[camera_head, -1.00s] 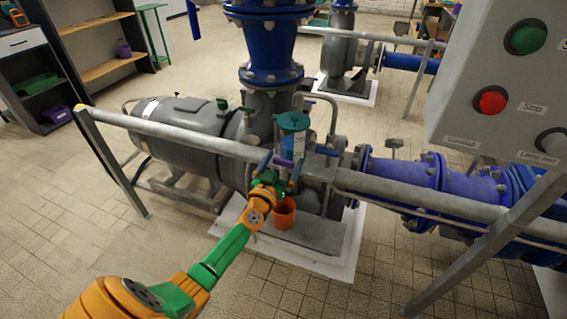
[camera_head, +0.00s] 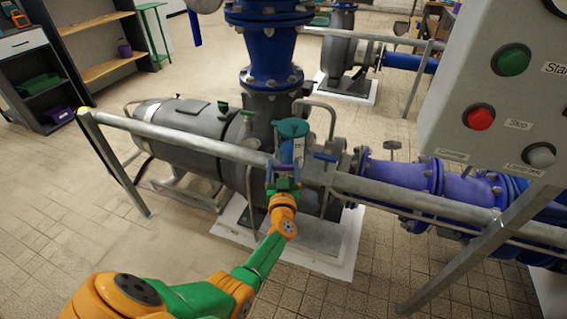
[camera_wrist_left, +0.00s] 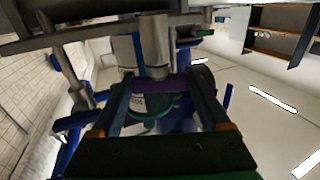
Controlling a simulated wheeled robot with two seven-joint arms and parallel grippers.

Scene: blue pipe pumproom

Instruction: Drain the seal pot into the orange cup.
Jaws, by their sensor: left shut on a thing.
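The seal pot (camera_head: 293,129) is a small clear vessel with a teal lid, standing among the pump pipework behind the grey rail. In the left wrist view its labelled body (camera_wrist_left: 152,103) shows between my fingers. A purple valve handle (camera_head: 284,167) lies just below the pot. My left gripper (camera_head: 283,178) reaches it from the front, and its fingers stand either side of the purple handle (camera_wrist_left: 172,86) in the wrist view, shut on it. The orange cup cannot be made out now; my gripper and wrist cover the place below the pot. My right gripper is out of view.
The grey rail (camera_head: 190,138) crosses in front of the pump (camera_head: 180,130). A control box (camera_head: 500,100) with green and red buttons hangs close at the right. Blue flanged pipes (camera_head: 400,173) run to the right. The tiled floor at left is free.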

